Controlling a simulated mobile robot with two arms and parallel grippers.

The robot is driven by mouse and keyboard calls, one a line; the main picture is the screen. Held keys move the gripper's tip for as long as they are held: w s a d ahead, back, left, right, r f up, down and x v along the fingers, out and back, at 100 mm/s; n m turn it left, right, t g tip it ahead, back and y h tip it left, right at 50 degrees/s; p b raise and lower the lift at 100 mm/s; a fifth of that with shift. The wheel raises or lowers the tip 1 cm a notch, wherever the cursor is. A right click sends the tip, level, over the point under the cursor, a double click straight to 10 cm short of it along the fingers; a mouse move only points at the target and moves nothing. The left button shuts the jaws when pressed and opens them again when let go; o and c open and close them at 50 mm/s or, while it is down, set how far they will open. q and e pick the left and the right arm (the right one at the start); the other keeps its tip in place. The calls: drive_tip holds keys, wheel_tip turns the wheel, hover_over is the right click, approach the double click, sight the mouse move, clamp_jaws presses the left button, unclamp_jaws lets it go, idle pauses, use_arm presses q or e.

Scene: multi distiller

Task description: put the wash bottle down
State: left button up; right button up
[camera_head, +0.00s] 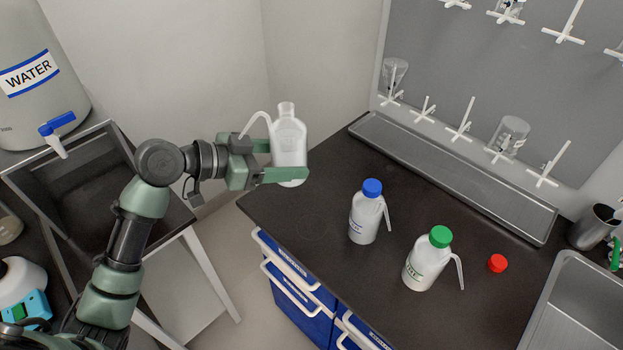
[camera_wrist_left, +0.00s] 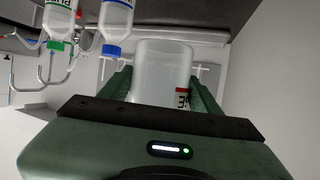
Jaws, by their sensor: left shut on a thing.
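My left gripper (camera_head: 283,176) is shut on a translucent white wash bottle (camera_head: 289,142) with a curved spout and no cap. It holds the bottle upright at the counter's left end, and I cannot tell how high above the surface it is. In the left wrist view the bottle (camera_wrist_left: 162,72) sits between the two green fingers, with part of a red-marked label showing. A red cap (camera_head: 497,263) lies on the dark counter (camera_head: 320,215). My right gripper is not in view.
A blue-capped bottle (camera_head: 366,212) and a green-capped bottle (camera_head: 430,260) stand on the counter. A steel trough (camera_head: 450,175) runs along the back under a drying rack (camera_head: 470,80). A sink (camera_head: 575,310) is at the right. A water tank (camera_head: 35,75) stands at the left.

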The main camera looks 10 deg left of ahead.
use_arm(q)
drive_tip(key=w+d+r+n+t+y, duration=0.1)
drive_tip(key=w+r, duration=0.3)
drive_tip(key=w, duration=0.6)
wheel_tip(320, 180, down, 16)
drive_tip(key=shift+w+r+p, duration=0.15)
drive_tip(key=shift+p, duration=0.8)
drive_tip(key=shift+f, duration=2.35)
drive_tip(key=shift+f, duration=0.15)
drive_tip(key=o, duration=1)
